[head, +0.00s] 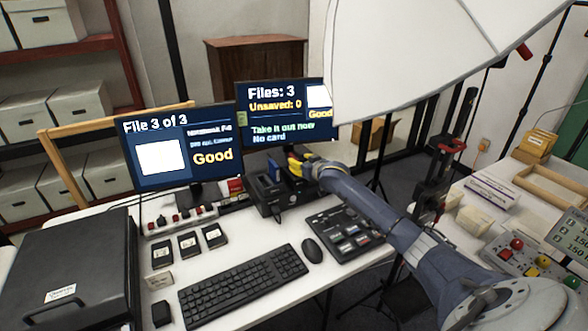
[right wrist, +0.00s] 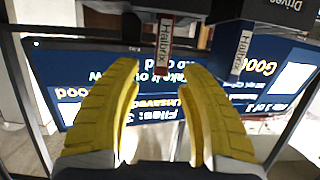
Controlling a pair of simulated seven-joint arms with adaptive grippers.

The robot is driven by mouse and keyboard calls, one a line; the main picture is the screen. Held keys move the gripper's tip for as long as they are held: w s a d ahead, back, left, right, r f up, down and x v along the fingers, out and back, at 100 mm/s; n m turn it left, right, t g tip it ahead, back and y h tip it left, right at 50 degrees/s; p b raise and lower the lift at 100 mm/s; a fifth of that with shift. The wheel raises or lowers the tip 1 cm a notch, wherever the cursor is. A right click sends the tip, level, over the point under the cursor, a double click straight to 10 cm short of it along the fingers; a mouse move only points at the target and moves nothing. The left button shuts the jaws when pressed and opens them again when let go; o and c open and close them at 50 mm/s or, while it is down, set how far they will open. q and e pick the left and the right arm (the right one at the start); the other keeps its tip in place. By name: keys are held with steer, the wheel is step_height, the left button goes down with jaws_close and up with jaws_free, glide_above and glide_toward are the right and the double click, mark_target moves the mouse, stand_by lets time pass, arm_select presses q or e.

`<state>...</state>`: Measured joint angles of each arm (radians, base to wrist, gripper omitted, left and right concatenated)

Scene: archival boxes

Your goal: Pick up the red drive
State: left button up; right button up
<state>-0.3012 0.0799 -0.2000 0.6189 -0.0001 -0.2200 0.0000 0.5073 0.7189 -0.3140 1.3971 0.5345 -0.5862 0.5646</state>
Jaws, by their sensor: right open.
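My right gripper (head: 297,162) has yellow fingers and is at the dock's right side. In the right wrist view its fingers (right wrist: 158,68) are apart with nothing between them, and the red drive shows just past the gap between the tips. My left gripper is not in view.
A blue drive (head: 275,172) stands in the dock beside the red one, also seen in the right wrist view (right wrist: 240,48). Two monitors (head: 180,148) stand behind. A keyboard (head: 243,285), mouse (head: 312,250) and control panel (head: 345,234) lie in front.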

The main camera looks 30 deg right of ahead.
steer(key=shift+x, duration=2.6)
steer(key=shift+o, duration=0.2)
jaws_close()
